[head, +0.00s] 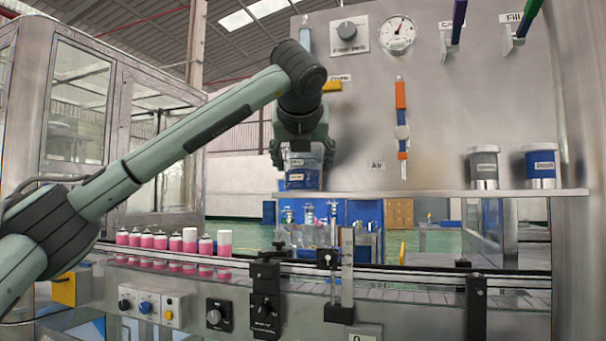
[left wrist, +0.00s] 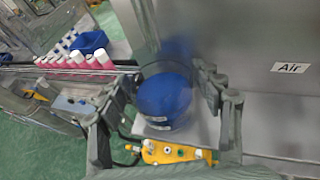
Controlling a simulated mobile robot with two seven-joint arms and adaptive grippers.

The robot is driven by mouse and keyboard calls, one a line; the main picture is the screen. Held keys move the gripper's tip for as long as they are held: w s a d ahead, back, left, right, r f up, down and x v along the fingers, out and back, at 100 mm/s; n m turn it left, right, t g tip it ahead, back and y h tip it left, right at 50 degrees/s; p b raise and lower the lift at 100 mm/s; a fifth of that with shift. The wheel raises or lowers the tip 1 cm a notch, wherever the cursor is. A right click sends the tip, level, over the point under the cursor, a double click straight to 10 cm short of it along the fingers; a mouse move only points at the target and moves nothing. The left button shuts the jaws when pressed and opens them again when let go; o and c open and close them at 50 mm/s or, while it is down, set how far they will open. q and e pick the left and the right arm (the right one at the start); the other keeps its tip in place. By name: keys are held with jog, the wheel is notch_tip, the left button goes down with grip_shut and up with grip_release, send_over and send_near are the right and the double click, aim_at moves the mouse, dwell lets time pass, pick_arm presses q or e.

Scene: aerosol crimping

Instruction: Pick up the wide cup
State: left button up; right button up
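A wide clear cup with blue inside (head: 303,174) and small labels on its side stands at the left end of the metal shelf, below my left gripper (head: 303,157). In the left wrist view the cup (left wrist: 165,97) is seen from above as a blue disc within a clear rim. My left gripper (left wrist: 168,88) points down, with its fingers spread on either side of the cup. The fingers look open and close to the wall; any contact is hard to make out. My right gripper is not in view.
A grey canister (head: 484,168) and a blue canister (head: 540,167) stand at the shelf's (head: 420,193) right; its middle is clear. Pink and white cans (head: 160,241) line the conveyor below. A panel with a gauge (head: 397,35) and an orange-blue tool (head: 401,115) rises behind.

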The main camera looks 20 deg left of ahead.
pick_arm(q)
jog(key=c, duration=0.8)
jog(key=shift+r, duration=0.1)
